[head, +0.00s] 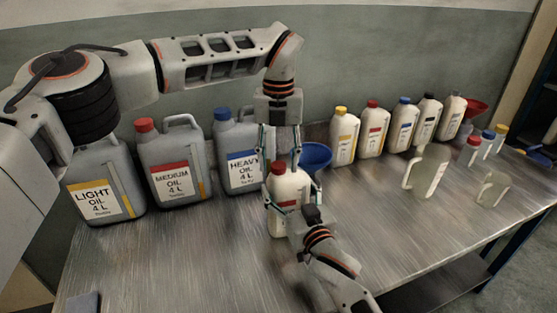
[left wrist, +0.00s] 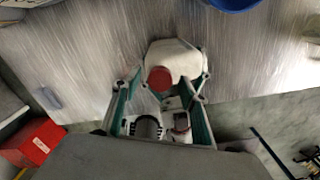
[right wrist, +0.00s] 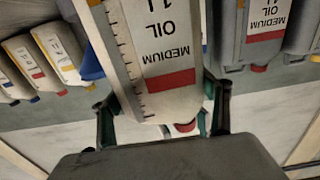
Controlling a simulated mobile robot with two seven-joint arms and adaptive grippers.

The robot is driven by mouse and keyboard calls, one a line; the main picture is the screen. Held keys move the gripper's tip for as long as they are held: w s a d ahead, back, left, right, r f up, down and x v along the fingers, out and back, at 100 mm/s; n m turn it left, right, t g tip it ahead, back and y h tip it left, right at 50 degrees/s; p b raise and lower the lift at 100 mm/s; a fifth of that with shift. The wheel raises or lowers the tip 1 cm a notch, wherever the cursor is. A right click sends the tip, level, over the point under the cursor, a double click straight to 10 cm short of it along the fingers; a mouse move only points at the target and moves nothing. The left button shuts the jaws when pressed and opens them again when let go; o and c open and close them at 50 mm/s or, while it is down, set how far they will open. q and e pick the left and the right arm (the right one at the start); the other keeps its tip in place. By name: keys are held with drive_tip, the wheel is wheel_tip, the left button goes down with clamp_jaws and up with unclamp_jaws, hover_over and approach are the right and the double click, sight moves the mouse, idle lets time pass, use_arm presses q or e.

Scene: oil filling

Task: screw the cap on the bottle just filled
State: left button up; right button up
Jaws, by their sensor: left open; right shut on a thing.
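A white bottle (head: 291,188) with a red cap (head: 279,168) stands upright on the metal table, in front of the blue funnel. In the right wrist view its label (right wrist: 165,50) reads medium oil 1 L. My right gripper (head: 283,205) is shut around the bottle's body from the front. The red cap (left wrist: 159,79) sits at the bottle's neck; how tightly it is seated I cannot tell. My left gripper (head: 280,158) points down over the cap, fingers open to either side of it. In the left wrist view the cap lies between the fingertips.
Large grey canisters, light (head: 100,187), medium (head: 172,165) and heavy (head: 238,150), stand behind at left. The blue funnel (head: 315,156) is close behind the bottle. Several white bottles, clear jugs (head: 428,170) and a red funnel (head: 474,107) stand to the right. The front table is mostly clear.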

use_arm(q)
wheel_tip(320, 180, up, 12)
idle(0.4)
use_arm(e)
drive_tip(key=o, duration=2.3)
drive_tip(key=v, duration=1.2)
use_arm(q)
drive_tip(key=shift+f, duration=0.1)
use_arm(e)
drive_tip(key=shift+s+f, duration=0.1)
